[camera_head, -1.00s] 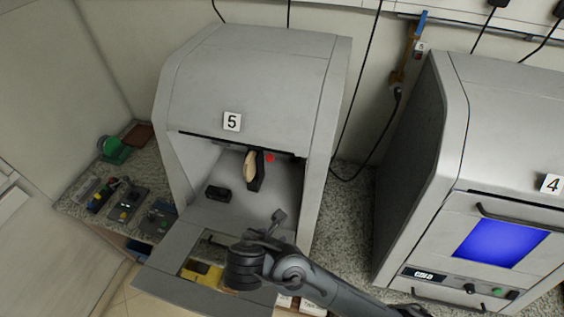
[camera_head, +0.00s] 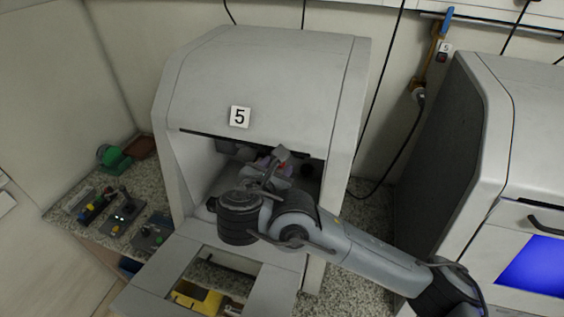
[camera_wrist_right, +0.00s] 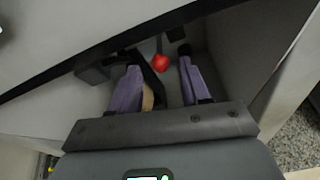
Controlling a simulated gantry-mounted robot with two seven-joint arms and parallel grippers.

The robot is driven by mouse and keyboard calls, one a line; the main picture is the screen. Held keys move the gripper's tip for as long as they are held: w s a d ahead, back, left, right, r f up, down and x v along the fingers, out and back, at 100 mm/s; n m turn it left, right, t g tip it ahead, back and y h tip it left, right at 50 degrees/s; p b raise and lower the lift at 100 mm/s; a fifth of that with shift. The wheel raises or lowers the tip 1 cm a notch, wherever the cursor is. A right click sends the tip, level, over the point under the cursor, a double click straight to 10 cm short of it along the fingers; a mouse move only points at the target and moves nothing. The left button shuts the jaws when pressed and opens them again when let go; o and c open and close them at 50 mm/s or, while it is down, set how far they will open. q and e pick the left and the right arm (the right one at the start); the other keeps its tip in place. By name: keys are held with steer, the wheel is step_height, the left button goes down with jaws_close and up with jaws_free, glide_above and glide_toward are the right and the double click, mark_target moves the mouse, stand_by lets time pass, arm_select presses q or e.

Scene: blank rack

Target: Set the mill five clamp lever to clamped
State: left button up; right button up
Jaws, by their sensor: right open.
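The mill with the 5 label (camera_head: 239,117) stands in the middle of the head view with its front opening uncovered. My right gripper (camera_head: 270,163) reaches into that opening from the right. In the right wrist view its two purple fingers (camera_wrist_right: 159,74) are apart and hold nothing. The clamp lever's round red knob (camera_wrist_right: 161,63) shows in the gap between the fingertips, with a dark stem above it; I cannot tell whether a finger touches it. A tan block (camera_wrist_right: 148,98) beside a dark jaw lies behind the left finger. My arm hides most of the interior in the head view.
A second mill with a blue screen (camera_head: 532,268) stands at the right. Small control boxes (camera_head: 122,214) and a green item (camera_head: 112,157) sit on the speckled counter at the left. A yellow part (camera_head: 196,297) lies in the lower front opening of mill five. The opening's sides are close around my gripper.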

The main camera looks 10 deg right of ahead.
steer(key=shift+x, duration=2.8)
steer(key=shift+c, duration=0.5)
jaws_close()
